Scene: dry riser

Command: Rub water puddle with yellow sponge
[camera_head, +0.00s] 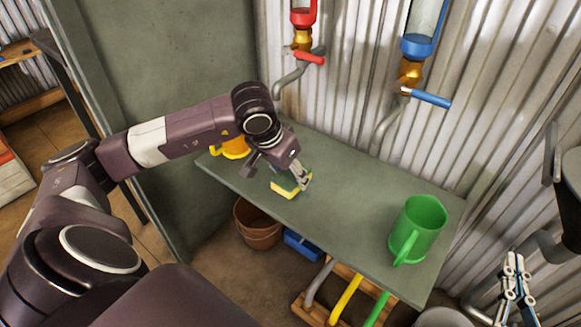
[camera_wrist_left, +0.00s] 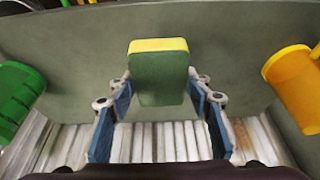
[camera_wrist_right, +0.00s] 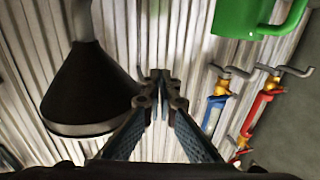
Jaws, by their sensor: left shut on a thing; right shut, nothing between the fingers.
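In the left wrist view the sponge (camera_wrist_left: 158,72) sits between the two fingertips of my left gripper (camera_wrist_left: 160,88), green face toward the camera. I cannot tell whether it touches the table. No water puddle can be made out. My right gripper (camera_head: 515,275) is shut and empty off the table's right end; its fingertips (camera_wrist_right: 160,78) meet in the right wrist view.
A green mug (camera_head: 418,228) stands on the table's right part and a yellow mug (camera_head: 232,147) at its left end. Red-handled (camera_head: 308,56) and blue-handled (camera_head: 428,97) taps hang on the corrugated wall. A dark funnel (camera_wrist_right: 88,85) is near my right gripper.

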